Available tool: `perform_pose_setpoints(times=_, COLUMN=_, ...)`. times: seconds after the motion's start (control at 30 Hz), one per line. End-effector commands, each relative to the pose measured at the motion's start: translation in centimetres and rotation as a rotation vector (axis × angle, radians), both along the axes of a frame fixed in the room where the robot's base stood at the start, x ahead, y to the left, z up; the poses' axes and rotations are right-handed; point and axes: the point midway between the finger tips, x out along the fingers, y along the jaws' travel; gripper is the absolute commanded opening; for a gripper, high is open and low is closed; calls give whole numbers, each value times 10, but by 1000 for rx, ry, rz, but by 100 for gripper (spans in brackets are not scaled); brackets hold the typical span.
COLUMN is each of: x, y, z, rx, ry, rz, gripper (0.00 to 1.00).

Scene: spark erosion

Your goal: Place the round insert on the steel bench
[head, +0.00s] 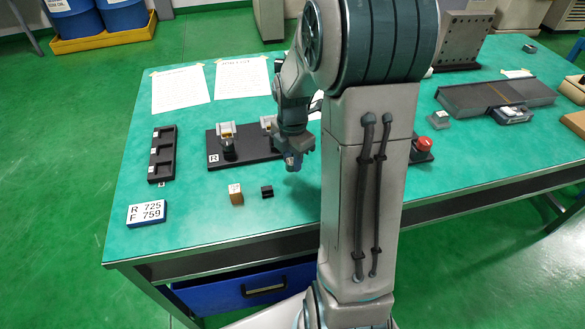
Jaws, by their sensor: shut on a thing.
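The bench (285,219) has a green top and a grey metal front edge. My gripper (293,164) points down over it, at the right end of a black fixture plate marked R (217,160). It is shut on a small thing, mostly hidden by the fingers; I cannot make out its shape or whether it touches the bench. I cannot pick out the round insert for certain anywhere else. The plate carries an upright holder (229,149) at its left and another (267,122) partly behind my arm.
A brown block (235,194) and a small black block (267,192) stand in front of the plate. A black tray (162,154) and a number plate (147,212) lie left. A red button (424,145) is right of my arm.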

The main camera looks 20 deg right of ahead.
Motion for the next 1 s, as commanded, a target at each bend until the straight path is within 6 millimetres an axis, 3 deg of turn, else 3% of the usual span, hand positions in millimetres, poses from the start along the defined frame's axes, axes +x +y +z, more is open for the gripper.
perform_pose_setpoints(times=0.3, x=-1, y=1, z=-39, rx=0, ry=2, rz=1, gripper=0)
perform_pose_setpoints(times=0.7, x=-1, y=0, z=-45, rx=0, ry=0, rz=1, gripper=0)
perform_pose_setpoints(times=0.73, x=-1, y=0, z=-44, rx=0, ry=0, rz=1, gripper=32)
perform_pose_setpoints(times=0.8, x=-1, y=1, z=-43, rx=0, ry=0, rz=1, gripper=48)
perform_pose_setpoints(times=1.0, x=-1, y=0, z=-43, rx=0, ry=0, rz=1, gripper=48)
